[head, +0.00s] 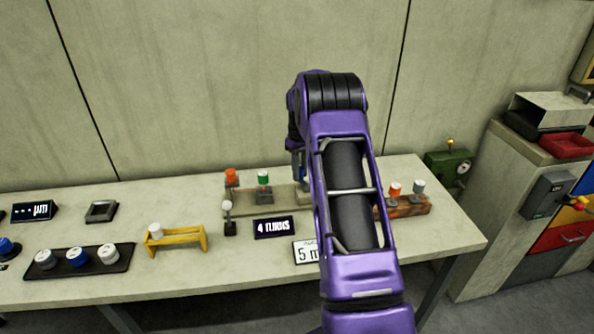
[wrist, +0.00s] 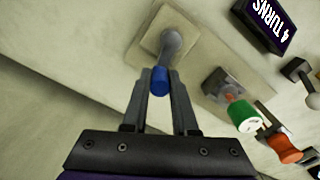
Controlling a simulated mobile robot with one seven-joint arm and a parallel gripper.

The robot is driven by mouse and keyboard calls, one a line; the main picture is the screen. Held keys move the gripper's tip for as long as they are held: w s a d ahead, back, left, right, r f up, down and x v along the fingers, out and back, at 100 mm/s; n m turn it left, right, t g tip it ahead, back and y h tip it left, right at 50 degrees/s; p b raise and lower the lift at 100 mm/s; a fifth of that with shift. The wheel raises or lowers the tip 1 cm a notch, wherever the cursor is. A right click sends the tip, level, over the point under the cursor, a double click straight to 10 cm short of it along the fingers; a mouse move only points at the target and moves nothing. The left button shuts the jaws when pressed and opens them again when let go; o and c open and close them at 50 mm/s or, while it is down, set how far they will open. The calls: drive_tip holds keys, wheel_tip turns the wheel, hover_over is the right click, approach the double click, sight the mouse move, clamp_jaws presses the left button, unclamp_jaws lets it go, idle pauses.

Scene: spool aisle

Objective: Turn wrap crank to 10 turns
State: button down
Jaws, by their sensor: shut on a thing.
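The wrap crank (wrist: 172,42) shows in the wrist view as a grey metal arm on a square beige base, with a blue knob (wrist: 160,80) at its near end. My gripper (wrist: 162,92) is shut on this blue knob, one finger on each side. A dark display (head: 274,228) in front of the winding stand reads "4 TURNS"; it also shows in the wrist view (wrist: 268,22). In the head view my purple arm hides most of the crank and my gripper.
A green spool (head: 263,178) and an orange spool (head: 231,176) stand left of my arm. A white sign (head: 306,252), partly hidden, stands in front. A wooden block (head: 408,207) with two spools is at right. A yellow stand (head: 176,239) and black tray (head: 80,262) are left.

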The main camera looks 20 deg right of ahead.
drive_tip(key=m, duration=0.1)
drive_tip(key=d+m, duration=0.1)
drive_tip(key=m, duration=0.1)
drive_tip(key=shift+s+d+m, duration=0.15)
drive_tip(key=shift+d+m, duration=0.1)
drive_tip(key=shift+m, duration=0.15)
drive_tip(key=m, duration=0.2)
drive_tip(key=d+m, duration=0.1)
drive_tip(key=shift+s+m, duration=0.3)
drive_tip(key=m, duration=0.2)
drive_tip(key=s+d+m, duration=0.1)
drive_tip(key=shift+m+p, duration=0.35)
drive_tip(key=shift+m, duration=0.05)
drive_tip(key=m, duration=0.1)
drive_tip(key=s+m, duration=0.1)
drive_tip(key=shift+d+m, duration=0.25)
drive_tip(key=shift+m, duration=0.05)
drive_tip(key=m, duration=0.1)
drive_tip(key=s+m, duration=0.1)
drive_tip(key=m, duration=0.3)
drive_tip(key=shift+s+d, duration=0.1)
drive_tip(key=shift+s, duration=0.3)
drive_tip(key=shift+s+a+m, duration=0.1)
drive_tip(key=shift+s+m, duration=0.2)
drive_tip(key=shift+m, duration=0.65)
drive_tip(key=shift+s+a+m, duration=0.1)
drive_tip(key=shift+s+m, duration=0.2)
drive_tip(key=shift+m, duration=0.65)
drive_tip(key=c, duration=0.7)
unclamp_jaws()
